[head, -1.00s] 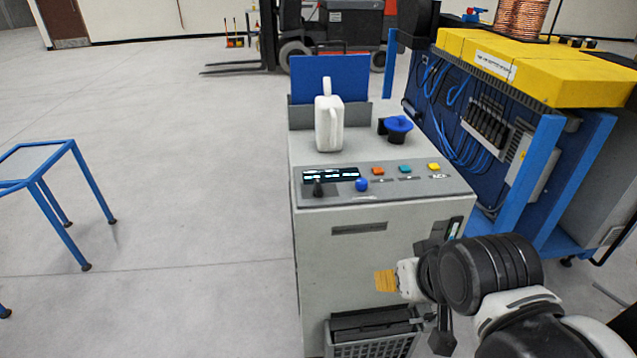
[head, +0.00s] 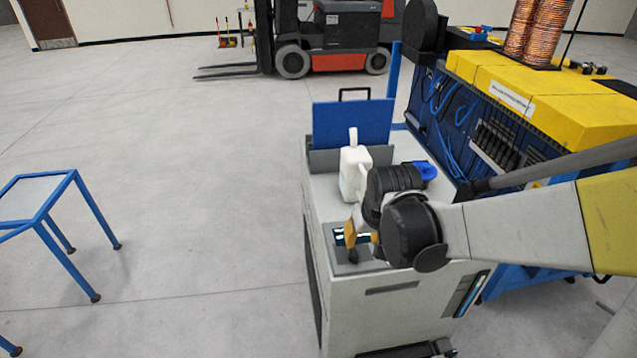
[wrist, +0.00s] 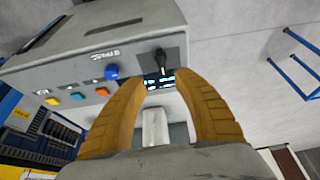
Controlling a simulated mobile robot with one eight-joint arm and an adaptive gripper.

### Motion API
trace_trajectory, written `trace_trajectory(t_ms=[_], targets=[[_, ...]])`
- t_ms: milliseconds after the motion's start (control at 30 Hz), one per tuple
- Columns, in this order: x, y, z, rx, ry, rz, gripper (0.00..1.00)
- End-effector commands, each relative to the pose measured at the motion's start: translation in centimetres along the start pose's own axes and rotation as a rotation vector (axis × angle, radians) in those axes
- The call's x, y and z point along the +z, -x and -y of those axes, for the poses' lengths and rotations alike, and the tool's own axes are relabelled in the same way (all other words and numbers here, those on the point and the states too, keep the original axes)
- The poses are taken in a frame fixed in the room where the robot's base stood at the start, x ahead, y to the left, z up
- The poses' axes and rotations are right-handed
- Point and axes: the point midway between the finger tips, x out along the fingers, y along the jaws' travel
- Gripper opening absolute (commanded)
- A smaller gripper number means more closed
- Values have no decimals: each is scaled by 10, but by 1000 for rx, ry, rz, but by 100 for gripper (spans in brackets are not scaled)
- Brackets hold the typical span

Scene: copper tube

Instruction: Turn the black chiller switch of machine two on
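The black chiller switch (wrist: 164,60) is a small lever on the grey control panel, beside the dark display (wrist: 158,80). In the head view the switch (head: 353,254) shows just below my fingers. My gripper (wrist: 162,78) has its two orange fingers spread wide, with nothing between them. The fingertips are close to the switch, which appears just beyond the gap; I cannot tell whether they touch it. In the head view my gripper (head: 361,237) is over the left part of the panel, and my arm hides most of the panel.
The yellow-topped machine (head: 545,90) is at the right.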

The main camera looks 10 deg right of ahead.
Motion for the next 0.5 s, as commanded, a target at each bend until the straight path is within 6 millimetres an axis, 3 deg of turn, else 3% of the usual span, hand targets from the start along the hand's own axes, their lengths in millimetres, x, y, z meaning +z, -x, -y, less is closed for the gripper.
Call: trace_trajectory(t_ms=[267, 500], targets=[[-4, -23, 0, 0, 0, 14, 36], [-3, -72, 0, 0, 0, 13, 36]])
